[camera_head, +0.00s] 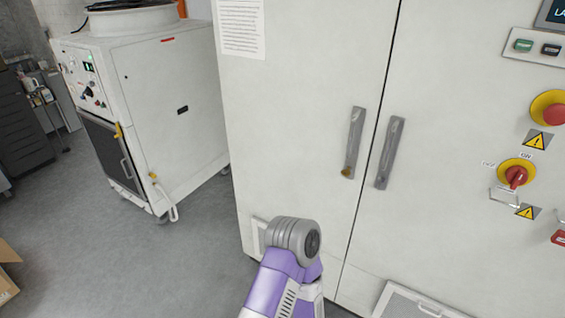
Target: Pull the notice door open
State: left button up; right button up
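The notice door (290,130) is the left white door of the tall cabinet, with a printed paper notice (241,27) at its upper left. It looks shut, level with the right door (450,190) along a thin dark seam. Its grey vertical handle (353,143) is near the seam, with a brownish spot at its lower end. A similar handle (390,153) is on the right door. A purple and white link of my own arm with a grey round joint comes up from the bottom, in front of the notice door's lower part. Neither gripper is in view.
The right door carries a red emergency button (554,114), a red rotary switch (515,177) and a lower vent (415,303). A white wheeled machine (165,105) stands left of the cabinet. Grey floor (130,255) is open at the lower left, with a cardboard box (7,275) at the edge.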

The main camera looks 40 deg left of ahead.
aim_at(303, 82)
jog(key=u, duration=1.5)
